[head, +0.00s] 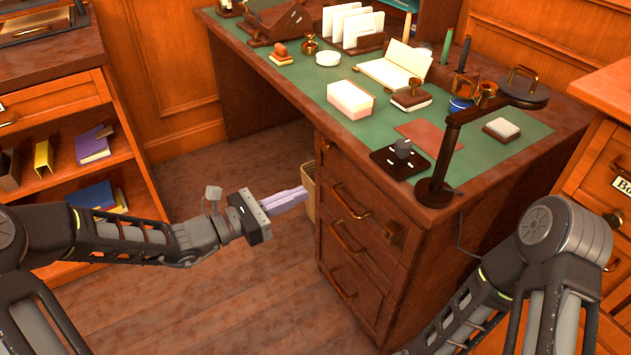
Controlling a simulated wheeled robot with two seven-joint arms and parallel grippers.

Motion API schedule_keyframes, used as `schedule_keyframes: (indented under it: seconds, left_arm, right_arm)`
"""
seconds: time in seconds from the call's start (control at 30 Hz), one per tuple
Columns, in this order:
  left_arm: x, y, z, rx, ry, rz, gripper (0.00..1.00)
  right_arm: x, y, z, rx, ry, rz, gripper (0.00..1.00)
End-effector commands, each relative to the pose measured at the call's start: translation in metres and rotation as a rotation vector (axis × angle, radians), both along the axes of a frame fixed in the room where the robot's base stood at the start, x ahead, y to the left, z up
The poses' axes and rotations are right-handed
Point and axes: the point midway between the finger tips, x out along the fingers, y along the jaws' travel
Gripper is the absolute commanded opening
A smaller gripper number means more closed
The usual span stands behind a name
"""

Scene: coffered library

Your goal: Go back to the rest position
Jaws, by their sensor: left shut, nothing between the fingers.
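My left gripper (286,201) is shut and empty. Its pale purple fingers point right, over the floor, just in front of a wicker basket (309,190) beside the desk's drawers. I cannot tell whether they touch the basket. My left arm reaches in from the left, below the desk top's height in the picture. My right arm shows at the lower right, in front of the desk, folded downward. Its gripper is out of view.
A wooden desk (330,122) with a green top carries a black lamp (450,150), a pink-white block (350,98), stamps and envelopes (352,25). A shelf cabinet (60,205) with books stands at left. Another cabinet (600,170) stands at right. Open floor (230,290) lies between.

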Motion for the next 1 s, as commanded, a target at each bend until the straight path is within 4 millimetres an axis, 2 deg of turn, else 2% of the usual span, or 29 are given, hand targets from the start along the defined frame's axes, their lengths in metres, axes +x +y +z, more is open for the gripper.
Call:
schedule_keyframes:
  seconds: [0.17, 0.63, 0.73, 0.87, 0.97, 1.0]
  left_arm:
    - [-0.006, 0.008, 0.0, 0.001, -0.001, -0.001, 0.0]
    - [-0.006, 0.008, 0.0, 0.001, -0.002, 0.0, 0.0]
    - [-0.005, 0.009, -0.007, 0.032, 0.002, 0.004, 0.0]
    - [-0.016, 0.005, -0.039, 0.181, 0.012, -0.038, 0.0]
    - [-0.037, 0.008, -0.085, 0.371, 0.024, -0.107, 0.0]
    - [-0.049, 0.011, -0.108, 0.457, 0.029, -0.144, 0.0]
  right_arm:
    - [-0.001, 0.001, 0.003, 0.001, 0.002, 0.002, 0.0]
    - [-0.001, 0.001, 0.002, 0.001, 0.002, 0.002, 0.0]
    - [-0.001, 0.001, 0.002, 0.001, 0.002, 0.002, 0.0]
    - [-0.001, 0.001, 0.002, 0.001, 0.001, 0.002, 0.0]
    - [-0.001, 0.001, 0.002, 0.001, 0.001, 0.002, 0.0]
    - [-0.001, 0.001, 0.002, 0.001, 0.001, 0.002, 0.0]
